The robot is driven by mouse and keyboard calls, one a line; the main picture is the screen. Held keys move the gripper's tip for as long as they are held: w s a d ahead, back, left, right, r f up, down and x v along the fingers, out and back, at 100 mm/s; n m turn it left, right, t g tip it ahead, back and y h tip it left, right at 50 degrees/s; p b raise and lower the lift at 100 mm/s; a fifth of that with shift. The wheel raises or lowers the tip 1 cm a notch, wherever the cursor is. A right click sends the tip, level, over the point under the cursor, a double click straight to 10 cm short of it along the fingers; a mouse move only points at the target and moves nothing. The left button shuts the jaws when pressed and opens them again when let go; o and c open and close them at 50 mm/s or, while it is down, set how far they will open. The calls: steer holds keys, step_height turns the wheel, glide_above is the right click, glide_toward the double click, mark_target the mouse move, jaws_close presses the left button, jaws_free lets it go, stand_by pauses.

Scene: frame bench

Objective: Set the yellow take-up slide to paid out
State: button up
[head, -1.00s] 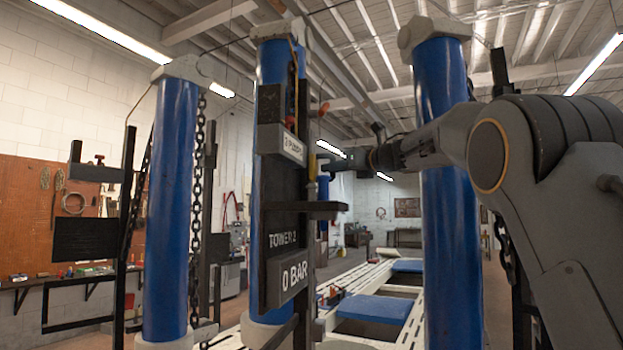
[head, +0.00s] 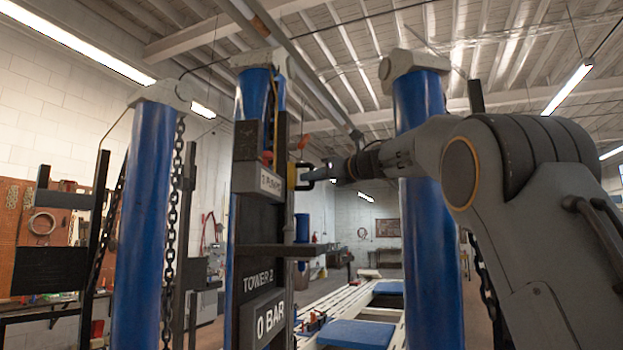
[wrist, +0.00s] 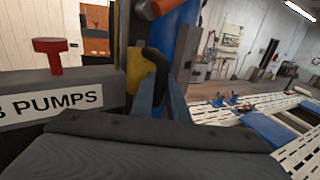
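The yellow take-up slide (head: 291,177) is on the right side of the black Tower 2 panel, beside the "3 PUMPS" box. In the wrist view the yellow slide (wrist: 138,70) stands just beyond my left fingertip, with a dark curved grip (wrist: 157,62) at its right. My gripper (head: 308,176) is close to the slide, coming from the right. In the wrist view my gripper's fingers (wrist: 160,95) are apart, with the dark grip in line with the gap. I cannot tell whether they touch it. My wrist hides the slide's lower part.
A box marked "3 PUMPS" (wrist: 50,100) with a red knob (wrist: 50,52) stands close left of the fingers. An orange handle (wrist: 166,8) is above. A black shelf (head: 282,250) and a "0 BAR" plate (head: 270,318) are below. Blue columns (head: 420,150) stand around.

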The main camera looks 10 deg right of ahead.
steer(key=o, duration=0.4)
steer(key=shift+s+r, duration=0.1)
steer(key=shift+r, duration=0.35)
steer(key=shift+f, duration=0.15)
steer(key=shift+b+v, duration=2.05)
steer(key=shift+v, duration=1.8)
